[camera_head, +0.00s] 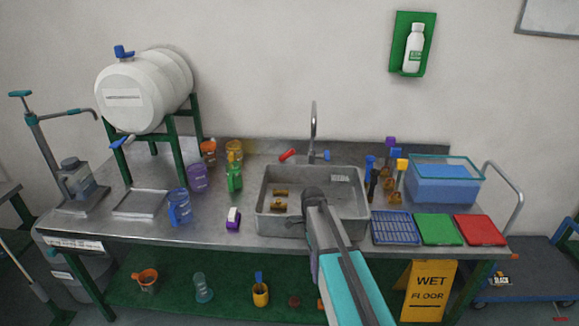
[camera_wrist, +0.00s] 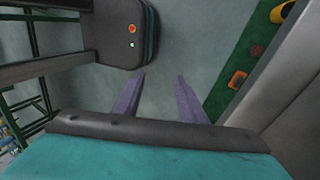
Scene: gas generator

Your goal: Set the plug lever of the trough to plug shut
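The trough is most likely the grey basin (camera_head: 264,205) set in the steel bench, with a tap (camera_head: 313,130) behind it. A red handle (camera_head: 288,155) and a small blue handle (camera_head: 326,155) sit at its back edge; I cannot tell which is the plug lever or how it is set. Several brass-coloured pieces (camera_head: 280,192) lie in the basin. My arm covers part of the basin's front and right. My gripper (camera_wrist: 160,78) shows in the wrist view with its two purple fingers apart and nothing between them, above the floor. It is not visible in the head view.
A white barrel (camera_head: 140,95) stands on a green frame at left. Purple and blue jugs (camera_head: 180,207) are left of the basin. Brushes, a blue tub (camera_head: 440,188) and coloured trays (camera_head: 437,230) are at right. A yellow wet-floor sign (camera_head: 430,290) stands below. The lower shelf (camera_wrist: 240,60) holds small items.

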